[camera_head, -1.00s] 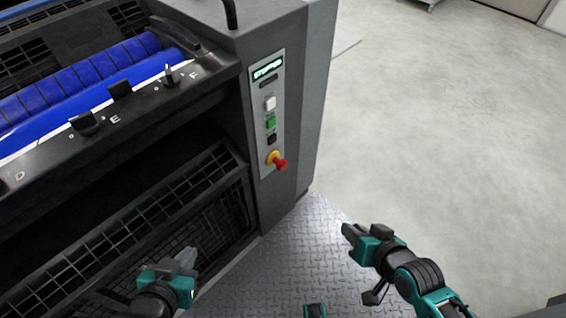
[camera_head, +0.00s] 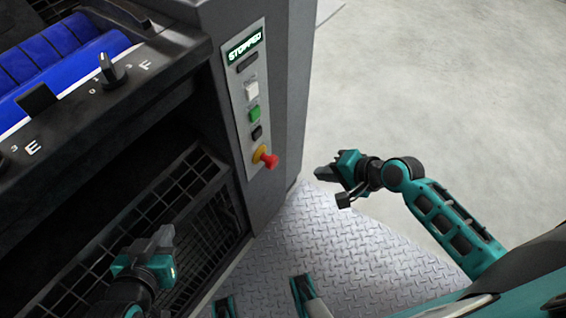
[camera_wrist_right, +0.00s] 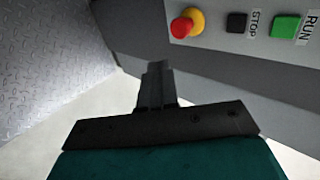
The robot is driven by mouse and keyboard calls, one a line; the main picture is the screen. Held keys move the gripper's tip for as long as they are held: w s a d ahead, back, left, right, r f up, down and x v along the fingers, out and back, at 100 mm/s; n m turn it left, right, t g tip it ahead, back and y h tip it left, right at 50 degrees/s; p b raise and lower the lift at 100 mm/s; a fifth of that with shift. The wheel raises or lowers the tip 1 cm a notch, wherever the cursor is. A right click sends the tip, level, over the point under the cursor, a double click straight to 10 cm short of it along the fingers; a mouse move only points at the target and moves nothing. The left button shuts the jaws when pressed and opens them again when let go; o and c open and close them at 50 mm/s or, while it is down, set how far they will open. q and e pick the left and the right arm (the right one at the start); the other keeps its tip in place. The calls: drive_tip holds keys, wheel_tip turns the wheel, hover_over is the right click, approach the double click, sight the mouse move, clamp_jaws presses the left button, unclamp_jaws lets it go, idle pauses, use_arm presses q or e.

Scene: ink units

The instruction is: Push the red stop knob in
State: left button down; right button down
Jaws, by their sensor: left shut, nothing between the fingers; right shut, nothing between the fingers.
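The red stop knob (camera_head: 270,161) sticks out from a yellow collar (camera_head: 259,153) at the bottom of the grey control panel (camera_head: 240,95). In the right wrist view the red knob (camera_wrist_right: 182,28) is at the top, beyond the fingertips. My right gripper (camera_head: 322,177) is shut and empty, to the right of the knob and a little lower in the head view, apart from it. My left gripper (camera_head: 165,238) is shut and empty, lower left of the knob, in front of the mesh guard.
Above the knob are a black button (camera_head: 257,132), a green button (camera_head: 254,114), a white button (camera_head: 251,90) and a display (camera_head: 245,44) reading STOPPED. A mesh guard (camera_head: 190,225) is at the left. A tread-plate floor (camera_head: 330,240) lies below; open floor is at the right.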

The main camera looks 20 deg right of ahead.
sight(275, 162)
drive_tip(key=b+x, duration=0.1)
drive_tip(key=x, duration=0.3)
drive_tip(key=w+r+b+x, duration=0.1)
drive_tip(key=b+x, duration=0.1)
drive_tip(key=x, duration=0.2)
drive_tip(key=a+r+b+x, duration=0.1)
drive_tip(key=b+x, duration=0.1)
drive_tip(key=x, duration=0.3)
drive_tip(key=shift+w+a, duration=0.1)
drive_tip(key=shift+w, duration=0.15)
drive_tip(key=shift+r, duration=0.1)
drive_tip(key=shift+w+a, duration=0.15)
drive_tip(key=shift+w, duration=0.05)
drive_tip(key=shift+w+a+p, duration=0.4)
drive_tip(key=shift+w+a, duration=0.05)
drive_tip(key=shift+w, duration=0.15)
